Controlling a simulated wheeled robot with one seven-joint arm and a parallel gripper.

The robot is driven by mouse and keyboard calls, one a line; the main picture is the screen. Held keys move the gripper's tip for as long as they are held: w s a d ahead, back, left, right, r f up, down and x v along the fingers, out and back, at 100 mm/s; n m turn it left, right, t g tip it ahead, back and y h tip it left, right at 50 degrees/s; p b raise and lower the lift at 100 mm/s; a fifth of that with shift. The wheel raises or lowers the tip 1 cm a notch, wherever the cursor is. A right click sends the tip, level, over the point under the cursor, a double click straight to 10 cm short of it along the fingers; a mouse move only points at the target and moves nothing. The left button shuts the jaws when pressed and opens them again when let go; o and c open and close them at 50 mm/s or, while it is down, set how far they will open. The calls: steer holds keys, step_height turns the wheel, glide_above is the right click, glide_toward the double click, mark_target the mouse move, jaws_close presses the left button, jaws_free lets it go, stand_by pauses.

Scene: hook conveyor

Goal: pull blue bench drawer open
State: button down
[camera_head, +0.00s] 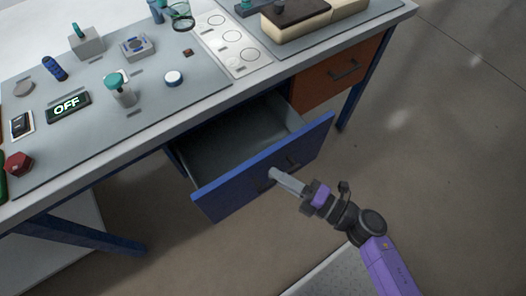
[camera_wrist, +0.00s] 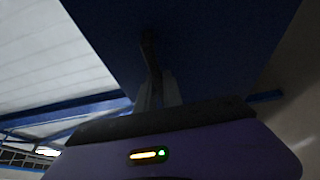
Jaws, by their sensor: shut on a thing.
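The blue bench drawer (camera_head: 225,188) stands pulled out from under the bench, and its grey, empty-looking inside shows in the head view. Its front panel also fills the upper middle of the wrist view (camera_wrist: 215,45). A dark bar handle (camera_head: 292,163) is on the front panel. My gripper (camera_head: 272,174) is at the handle, shut on it, with the arm reaching in from the lower right. In the wrist view the fingers (camera_wrist: 157,92) meet around the dark handle (camera_wrist: 150,52). The fingers hide part of the handle.
The bench top (camera_head: 205,95) holds several small items, including an OFF display (camera_head: 68,107) and a red knob (camera_head: 18,163). An orange drawer (camera_head: 318,85) is shut to the right of the blue one. Blue bench legs (camera_head: 90,236) stand on either side. The floor at right is clear.

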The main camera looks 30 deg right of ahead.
steer(key=s, duration=1.1)
steer(key=c, duration=1.5)
jaws_free()
steer(key=shift+b+v, duration=0.5)
steer(key=shift+v, duration=3.4)
